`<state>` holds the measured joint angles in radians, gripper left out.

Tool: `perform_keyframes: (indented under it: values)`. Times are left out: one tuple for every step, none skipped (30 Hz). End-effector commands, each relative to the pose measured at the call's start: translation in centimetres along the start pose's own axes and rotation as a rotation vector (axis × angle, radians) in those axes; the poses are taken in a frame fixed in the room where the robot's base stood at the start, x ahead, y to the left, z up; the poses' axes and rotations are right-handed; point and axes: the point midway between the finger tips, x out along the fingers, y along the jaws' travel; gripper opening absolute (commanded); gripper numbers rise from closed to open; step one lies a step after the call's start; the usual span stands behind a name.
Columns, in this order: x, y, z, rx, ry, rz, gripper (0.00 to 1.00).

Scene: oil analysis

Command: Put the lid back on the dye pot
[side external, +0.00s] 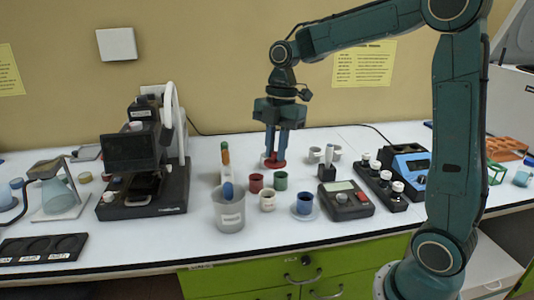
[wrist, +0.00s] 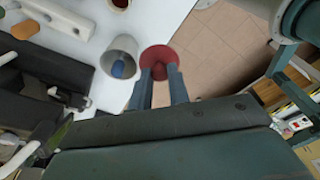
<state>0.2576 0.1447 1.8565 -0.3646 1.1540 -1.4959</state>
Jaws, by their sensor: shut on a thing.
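My gripper (side external: 277,156) is shut on a round red lid (side external: 274,163), held by its middle between the fingertips. The lid is in the air behind the small pots in the side view. In the wrist view the red lid (wrist: 163,56) sits at the tips of my gripper (wrist: 160,72). Several small pots stand open on the bench: a red pot (side external: 255,183), a green pot (side external: 280,181), a cream pot (side external: 267,202) and a blue pot (side external: 304,204) on a pale saucer. I cannot tell from labels which is the dye pot.
A grey beaker (side external: 229,213) with a blue-tipped item stands left of the pots. A microscope-like device (side external: 140,165) is at left, a scale (side external: 346,199) at right.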

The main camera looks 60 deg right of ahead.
Motion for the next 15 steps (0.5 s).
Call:
perform_keyframes:
  values:
    - [0.01, 0.0, 0.0, 0.0, 0.0, 0.0, 0.0]
    - [0.02, 0.0, 0.0, 0.0, 0.0, 0.0, 0.0]
    - [0.02, 0.0, 0.0, 0.0, 0.0, 0.0, 0.0]
    - [0.03, 0.0, 0.0, 0.0, 0.0, 0.0, 0.0]
    - [0.03, 0.0, 0.0, 0.0, 0.0, 0.0, 0.0]
    - [0.04, 0.0, 0.0, 0.0, 0.0, 0.0, 0.0]
    - [0.04, 0.0, 0.0, 0.0, 0.0, 0.0, 0.0]
    - [0.04, 0.0, 0.0, 0.0, 0.0, 0.0, 0.0]
    - [0.05, 0.01, 0.0, 0.0, 0.0, 0.0, 0.0]
    - [0.07, 0.02, 0.02, 0.0, 0.0, -0.001, 0.0]
    - [0.09, 0.05, 0.05, 0.0, 0.0, -0.001, 0.0]
    - [0.16, 0.12, 0.11, 0.0, 0.0, -0.001, 0.0]
    - [0.22, 0.2, 0.19, 0.0, 0.001, -0.001, 0.0]
    - [0.31, 0.31, 0.29, 0.001, 0.001, -0.002, 0.0]
    - [0.46, 0.49, 0.46, 0.001, 0.001, -0.003, 0.0]
